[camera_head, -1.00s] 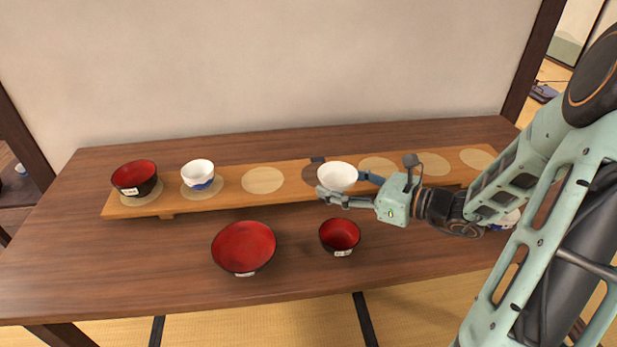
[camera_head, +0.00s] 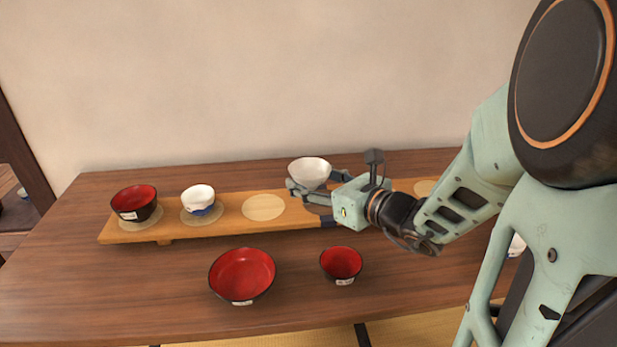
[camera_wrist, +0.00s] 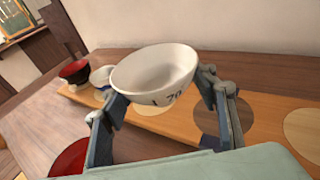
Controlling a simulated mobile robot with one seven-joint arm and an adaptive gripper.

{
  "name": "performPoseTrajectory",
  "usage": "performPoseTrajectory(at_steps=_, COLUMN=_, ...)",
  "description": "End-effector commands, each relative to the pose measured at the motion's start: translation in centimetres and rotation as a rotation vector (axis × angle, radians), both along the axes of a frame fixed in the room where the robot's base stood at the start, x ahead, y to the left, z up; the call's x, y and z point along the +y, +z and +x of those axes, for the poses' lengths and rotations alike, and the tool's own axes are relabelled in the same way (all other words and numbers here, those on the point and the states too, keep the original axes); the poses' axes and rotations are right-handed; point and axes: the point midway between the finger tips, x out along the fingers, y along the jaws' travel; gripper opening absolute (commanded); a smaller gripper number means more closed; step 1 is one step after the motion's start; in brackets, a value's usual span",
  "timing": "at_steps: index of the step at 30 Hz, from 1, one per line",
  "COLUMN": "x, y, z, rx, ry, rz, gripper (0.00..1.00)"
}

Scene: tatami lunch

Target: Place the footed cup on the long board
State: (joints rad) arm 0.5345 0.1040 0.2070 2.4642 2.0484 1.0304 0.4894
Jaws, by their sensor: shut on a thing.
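The footed cup (camera_head: 310,171) is a white, round bowl-like cup, and its foot is hidden. My gripper (camera_head: 315,182) is shut on it, with one finger on each side. The wrist view shows the cup (camera_wrist: 155,75) almost upright, slightly tilted, with dark marks on its side, between the fingers (camera_wrist: 160,95). The cup is held above the long board (camera_head: 233,209), near a dark round spot partly hidden by my gripper. The wrist view shows that dark spot on the board (camera_wrist: 262,120) below and right of the cup.
A red-and-black bowl (camera_head: 134,203) and a blue-and-white cup (camera_head: 199,199) stand on pale spots at the board's left. A pale spot (camera_head: 264,207) beside them is empty. A large red bowl (camera_head: 242,275) and a small one (camera_head: 341,264) stand on the table in front. A wall is behind.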

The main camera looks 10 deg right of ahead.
Motion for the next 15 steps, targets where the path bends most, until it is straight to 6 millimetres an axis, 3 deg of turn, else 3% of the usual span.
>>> performPoseTrajectory(at_steps=8, x=-2.8, y=-3.0, z=5.2, rx=0.000, ry=0.000, rz=0.002, gripper=0.29)
performPoseTrajectory(at_steps=15, x=-4.1, y=-6.7, z=7.7, rx=0.001, ry=0.001, rz=0.002, gripper=0.29)
